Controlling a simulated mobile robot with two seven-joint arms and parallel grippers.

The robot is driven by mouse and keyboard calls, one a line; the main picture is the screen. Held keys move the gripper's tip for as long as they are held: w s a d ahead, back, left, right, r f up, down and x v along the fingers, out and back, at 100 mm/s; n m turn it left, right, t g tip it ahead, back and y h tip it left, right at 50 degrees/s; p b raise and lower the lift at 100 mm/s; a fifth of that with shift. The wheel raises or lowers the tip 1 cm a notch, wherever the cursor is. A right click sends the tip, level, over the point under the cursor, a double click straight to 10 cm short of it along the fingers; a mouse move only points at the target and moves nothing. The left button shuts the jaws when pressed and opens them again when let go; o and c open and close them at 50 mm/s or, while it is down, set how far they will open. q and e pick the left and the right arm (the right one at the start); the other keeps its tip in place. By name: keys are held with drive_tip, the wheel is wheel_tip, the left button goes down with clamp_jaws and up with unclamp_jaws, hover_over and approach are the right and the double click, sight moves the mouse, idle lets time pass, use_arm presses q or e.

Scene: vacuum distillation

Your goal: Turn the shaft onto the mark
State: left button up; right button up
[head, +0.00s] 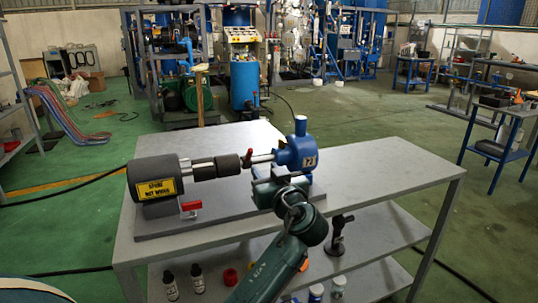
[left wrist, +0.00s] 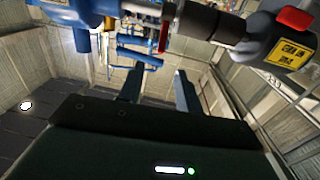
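The shaft (head: 263,158) is a short silver bar between a black coupling (head: 228,165) and a blue pump (head: 297,152) on the bench. A small red piece (head: 247,158) sits at the coupling end of the shaft; a red strip also shows there in the left wrist view (left wrist: 163,36). I cannot make out a separate mark. A dark motor (head: 155,180) with a yellow label stands at the left. My left gripper (left wrist: 157,80) has its two fingers apart with nothing between them. In the head view it is just in front of the pump and shaft, partly hiding the pump's base. My right gripper does not show.
The bench top (head: 390,170) is bare to the right. Bottles (head: 197,278) and a dark stand (head: 338,236) are on the shelf below.

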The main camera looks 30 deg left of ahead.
sight(251, 153)
use_arm(q)
drive_tip(key=x, duration=1.2)
drive_tip(key=shift+w+a+p, duration=0.2)
drive_tip(key=shift+a+p, duration=0.15)
drive_tip(key=shift+p, duration=0.05)
clamp_jaws()
